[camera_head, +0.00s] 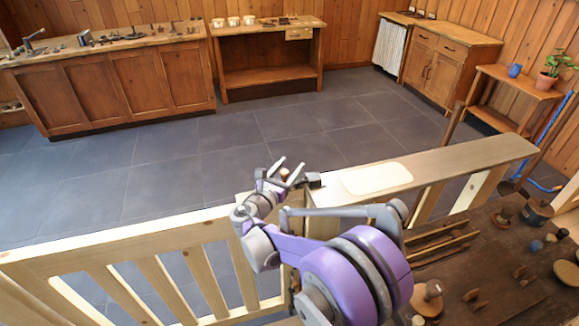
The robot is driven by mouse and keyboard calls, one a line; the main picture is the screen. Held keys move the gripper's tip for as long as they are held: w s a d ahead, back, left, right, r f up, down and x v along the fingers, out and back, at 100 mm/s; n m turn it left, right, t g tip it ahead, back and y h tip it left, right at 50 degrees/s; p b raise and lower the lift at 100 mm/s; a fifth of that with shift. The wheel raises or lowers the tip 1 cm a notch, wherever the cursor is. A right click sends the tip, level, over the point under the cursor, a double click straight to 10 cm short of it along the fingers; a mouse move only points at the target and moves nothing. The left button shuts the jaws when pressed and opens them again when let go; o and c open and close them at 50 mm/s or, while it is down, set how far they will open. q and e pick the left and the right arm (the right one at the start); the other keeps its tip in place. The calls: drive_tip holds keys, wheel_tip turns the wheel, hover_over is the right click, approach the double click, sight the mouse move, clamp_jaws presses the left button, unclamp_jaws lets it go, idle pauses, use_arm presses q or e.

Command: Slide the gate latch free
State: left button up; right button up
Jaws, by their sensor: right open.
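The pale wooden slatted gate (160,243) crosses the lower left, its top rail running up to a post near the middle. At that post a dark latch piece (313,180) sits on top, with a small brown knob (284,174) just left of it. My right gripper (290,165), on a purple and grey arm, is over the post end of the gate. Its two fingers are apart, with the knob appearing between them; I cannot tell whether they touch it. The arm hides much of the post and the lower latch area. My left gripper is not in view.
A pale fence rail (455,165) with a light board (377,178) continues right of the post. A dark workbench (500,270) with turned spools and rods fills the lower right. Beyond the gate, the grey tiled floor (200,165) is clear up to the wooden cabinets (115,85).

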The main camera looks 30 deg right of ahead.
drive_tip(key=shift+c, duration=0.3)
clamp_jaws()
idle(1.2)
